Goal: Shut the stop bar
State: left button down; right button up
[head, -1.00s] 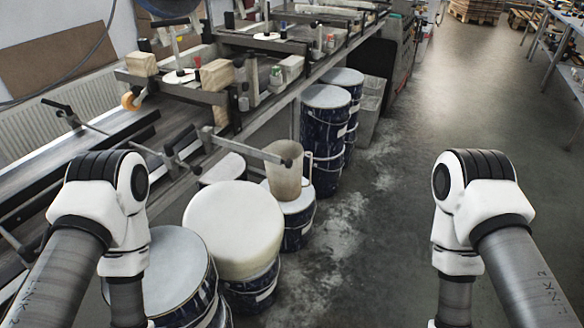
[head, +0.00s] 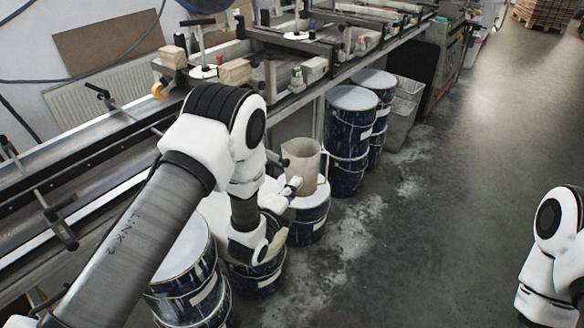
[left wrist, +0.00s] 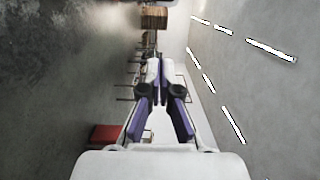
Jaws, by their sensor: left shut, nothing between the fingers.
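The stop bar, as far as I can tell, is the grey bar at the conveyor's aisle side; my left arm hides most of it. Its dark end knob (head: 284,162) shows beside the beige pitcher (head: 305,168). My left gripper (head: 294,185) is a little below the knob, in front of the pitcher; I cannot tell whether it touches either. In the left wrist view the purple-padded fingers (left wrist: 154,72) are closed together with nothing between them, and no bar shows there. My right gripper is out of view; only part of that arm shows.
The conveyor (head: 105,150) runs along the left. Blue drums (head: 348,138) stand along its aisle side, several of them, some partly behind my left arm. Wooden blocks (head: 234,72) sit on the frame above. The floor aisle (head: 430,210) to the right is clear.

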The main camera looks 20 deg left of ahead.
pick_arm(q)
jog(key=w+a+p, duration=0.1)
jog(key=w, duration=0.1)
jog(key=w+a, duration=0.2)
jog(key=shift+w+a+p, duration=0.2)
jog(key=shift+w+p, duration=0.2)
jog(key=w+a+b, duration=0.2)
jog(key=w+a, duration=0.1)
jog(key=a, duration=0.6)
jog(key=shift+w+a+b, duration=0.2)
jog(key=shift+b, duration=0.2)
